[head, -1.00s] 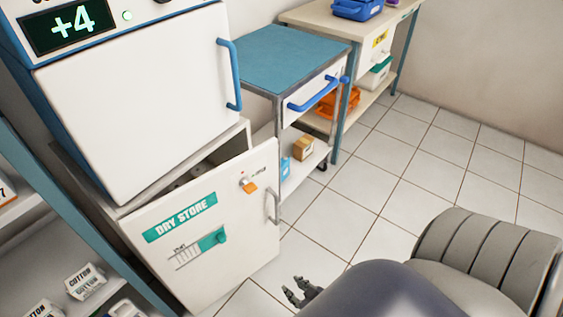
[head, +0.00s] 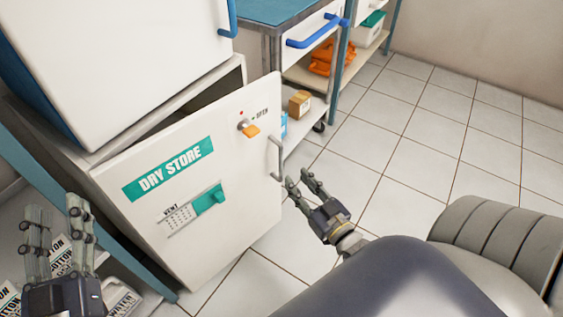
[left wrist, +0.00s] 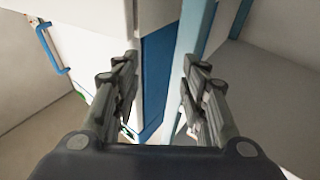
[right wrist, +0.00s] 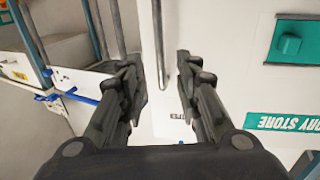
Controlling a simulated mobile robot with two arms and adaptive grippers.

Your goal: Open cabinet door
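The white cabinet door (head: 225,190) labelled DRY STORE stands ajar, with a dark gap between its top edge and the cabinet body (head: 165,110). Its grey metal handle (head: 276,158) is on its right edge. An orange latch knob (head: 249,129) sits near the word OPEN. My right gripper (head: 299,181) is open and empty, just right of and below the handle. My left gripper (head: 56,212) is open and empty, left of the door, in front of the side shelf.
A white unit with a blue handle (head: 228,18) stands above the cabinet. A trolley with a blue-handled drawer (head: 310,35) stands behind the door. Shelves with cotton boxes are at lower left. Tiled floor (head: 410,150) is free right of the door.

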